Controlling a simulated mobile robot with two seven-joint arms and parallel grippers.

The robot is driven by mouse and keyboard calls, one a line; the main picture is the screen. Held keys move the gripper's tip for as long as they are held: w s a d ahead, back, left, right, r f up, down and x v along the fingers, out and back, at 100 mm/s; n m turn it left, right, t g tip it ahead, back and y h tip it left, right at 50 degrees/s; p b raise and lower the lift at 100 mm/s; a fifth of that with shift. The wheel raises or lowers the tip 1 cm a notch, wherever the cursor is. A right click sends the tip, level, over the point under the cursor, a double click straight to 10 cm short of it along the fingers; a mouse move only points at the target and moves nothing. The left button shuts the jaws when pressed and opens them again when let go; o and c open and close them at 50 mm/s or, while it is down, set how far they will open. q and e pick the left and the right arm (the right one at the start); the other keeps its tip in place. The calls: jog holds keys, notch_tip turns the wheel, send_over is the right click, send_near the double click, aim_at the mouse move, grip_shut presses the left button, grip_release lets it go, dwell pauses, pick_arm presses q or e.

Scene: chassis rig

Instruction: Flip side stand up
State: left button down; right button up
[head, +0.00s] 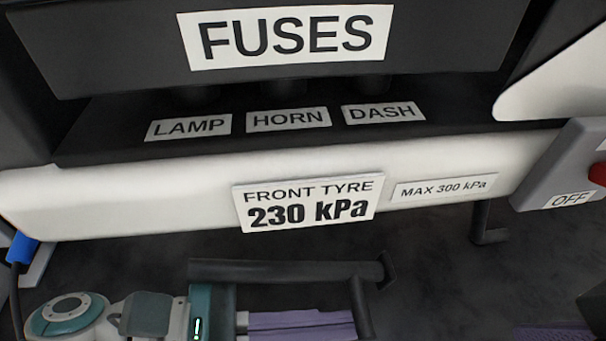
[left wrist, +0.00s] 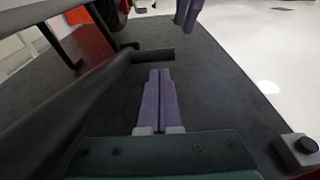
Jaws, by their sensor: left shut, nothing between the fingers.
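A dark bar with a flared end, which looks like the side stand (head: 290,270), lies roughly level below the white rail in the head view. A second dark piece goes down from near its right end. A dark bar also runs along the left side of the left wrist view (left wrist: 90,92). My left gripper (head: 300,326) has purple fingers, shut and empty, below the bar in the head view. In the left wrist view the fingers (left wrist: 156,95) lie together, beside the bar's end. Purple fingers of my right gripper (left wrist: 187,12) show at the top edge; their opening is unclear.
The white rail (head: 130,185) carries tyre pressure labels. A black fuse box (head: 130,50) is above it. A grey switch box (head: 560,170) with a red part is at right. A dark bent peg (head: 487,225) hangs under the rail. Dark mat (left wrist: 215,90) is clear right of the fingers.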

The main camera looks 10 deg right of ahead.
dwell(0.3)
pick_arm(q)
jog(key=a+r+p, duration=0.1)
jog(key=a+p, duration=0.1)
jog(key=a, duration=0.7)
jog(key=shift+w+a+r, duration=0.15)
jog(key=shift+a+r, duration=0.2)
jog(key=shift+a, duration=0.05)
